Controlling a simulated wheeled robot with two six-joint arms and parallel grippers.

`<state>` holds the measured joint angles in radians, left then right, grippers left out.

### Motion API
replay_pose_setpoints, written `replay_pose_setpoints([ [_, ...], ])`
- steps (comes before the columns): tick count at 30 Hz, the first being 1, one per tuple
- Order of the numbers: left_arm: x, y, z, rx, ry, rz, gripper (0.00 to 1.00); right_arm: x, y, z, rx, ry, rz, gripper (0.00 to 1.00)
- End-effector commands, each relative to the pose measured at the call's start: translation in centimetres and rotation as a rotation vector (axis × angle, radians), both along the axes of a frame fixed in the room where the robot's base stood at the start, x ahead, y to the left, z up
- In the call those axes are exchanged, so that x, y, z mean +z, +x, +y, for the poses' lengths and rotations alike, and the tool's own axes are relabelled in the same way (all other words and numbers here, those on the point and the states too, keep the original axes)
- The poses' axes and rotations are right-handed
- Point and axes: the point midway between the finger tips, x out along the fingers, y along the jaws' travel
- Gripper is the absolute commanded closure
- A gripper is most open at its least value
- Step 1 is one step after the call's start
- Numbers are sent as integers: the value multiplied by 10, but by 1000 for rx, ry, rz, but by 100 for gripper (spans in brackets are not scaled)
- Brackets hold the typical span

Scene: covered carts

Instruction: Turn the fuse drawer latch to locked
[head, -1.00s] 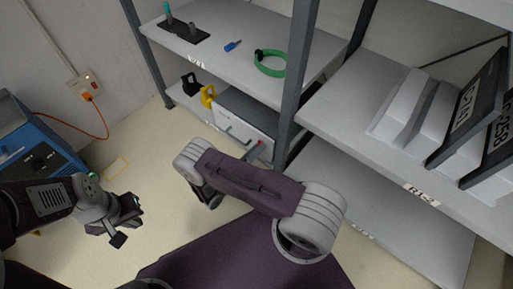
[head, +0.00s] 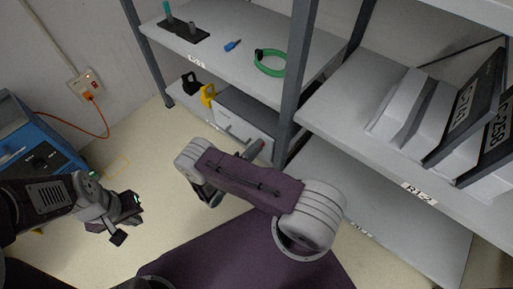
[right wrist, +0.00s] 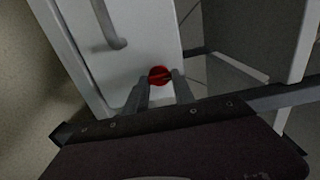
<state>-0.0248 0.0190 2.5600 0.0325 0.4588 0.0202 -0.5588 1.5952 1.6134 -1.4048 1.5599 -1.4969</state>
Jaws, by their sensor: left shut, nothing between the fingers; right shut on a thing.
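The fuse drawer unit is a white-grey box (head: 240,118) on the lower shelf in the head view. In the right wrist view its pale front (right wrist: 125,55) shows, with a grey bar handle (right wrist: 108,25). The round red latch (right wrist: 159,75) sits near the lower edge of that front. My right gripper (right wrist: 161,79) is shut on the latch, one finger on each side. The latch's exact angle is hard to tell. In the head view my right forearm partly hides the box front and the right gripper (head: 256,149). My left gripper (head: 128,219) is shut and empty, low at the left.
A yellow padlock-shaped object (head: 208,95) and a black one (head: 190,84) stand left of the box. A grey shelf post (head: 294,85) rises right of it. A blue machine (head: 35,145) stands at the left.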

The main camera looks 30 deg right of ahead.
Motion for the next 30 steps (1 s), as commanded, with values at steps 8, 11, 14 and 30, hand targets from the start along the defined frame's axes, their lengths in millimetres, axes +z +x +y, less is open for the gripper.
replay_pose_setpoints([
  [8, 0, 0, 0, 0, 0, 0, 100, 0, 0, 0, 0, -9, 23, 100],
  [11, 0, 0, 0, 0, 0, 0, 100, 0, 0, 0, 0, -9, 24, 100],
  [14, 0, 0, 0, 0, 0, 0, 100, 0, 0, 0, 0, -9, 24, 100],
  [30, 5, 0, 0, 0, 0, 0, 100, 2, -2, 6, 3, -9, 21, 47],
])
